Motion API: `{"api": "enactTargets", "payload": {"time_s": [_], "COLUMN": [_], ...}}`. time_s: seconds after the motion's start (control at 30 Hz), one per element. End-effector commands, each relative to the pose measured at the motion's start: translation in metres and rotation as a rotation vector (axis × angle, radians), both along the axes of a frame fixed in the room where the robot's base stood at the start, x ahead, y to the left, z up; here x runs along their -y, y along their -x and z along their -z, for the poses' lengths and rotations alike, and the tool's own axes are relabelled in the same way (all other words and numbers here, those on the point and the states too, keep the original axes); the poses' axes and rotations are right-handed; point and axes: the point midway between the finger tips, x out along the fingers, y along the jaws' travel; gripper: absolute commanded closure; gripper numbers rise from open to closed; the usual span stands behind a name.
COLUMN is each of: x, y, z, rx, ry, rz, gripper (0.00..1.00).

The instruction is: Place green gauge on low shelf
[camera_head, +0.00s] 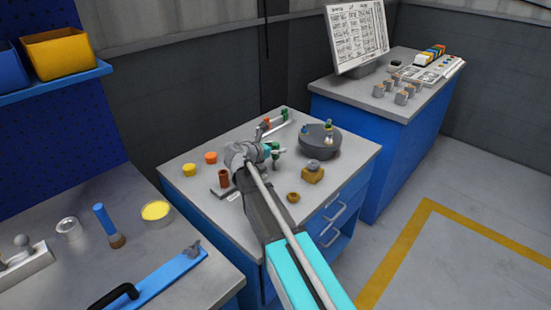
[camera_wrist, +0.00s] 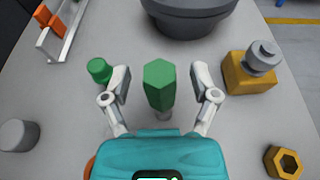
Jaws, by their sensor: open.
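A green hexagonal piece with a grey shank, which looks like the green gauge (camera_wrist: 160,84), stands between the fingers of my gripper (camera_wrist: 160,90) in the wrist view. The fingers are open, one on each side, with gaps to the piece. A shorter green round piece (camera_wrist: 100,70) stands just left of the left finger. In the head view my gripper (camera_head: 270,151) is over the middle workbench (camera_head: 225,238), and green pieces show at its tip. An open low compartment, perhaps the low shelf (camera_head: 341,243), shows below the drawers of that bench.
A dark grey round holder (camera_head: 320,143) stands beyond my gripper. A yellow block with a grey knob (camera_head: 313,173) and a brass nut (camera_head: 293,197) are to the right. A metal rail with orange pieces (camera_wrist: 52,35) is at far left. Bare bench lies between them.

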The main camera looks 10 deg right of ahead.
Motion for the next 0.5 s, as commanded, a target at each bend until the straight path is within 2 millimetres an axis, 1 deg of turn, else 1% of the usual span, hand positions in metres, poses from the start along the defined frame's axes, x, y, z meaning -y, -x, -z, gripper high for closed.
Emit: {"api": "enactTargets", "payload": {"time_s": [0.47,0.5], "x": [-0.0003,-0.0003], "y": [0.0002,0.0002], "z": [-0.0003,-0.0003], "rx": [0.000,0.000], "ry": [0.000,0.000], "rz": [0.000,0.000], "gripper": [0.23,0.30]}}
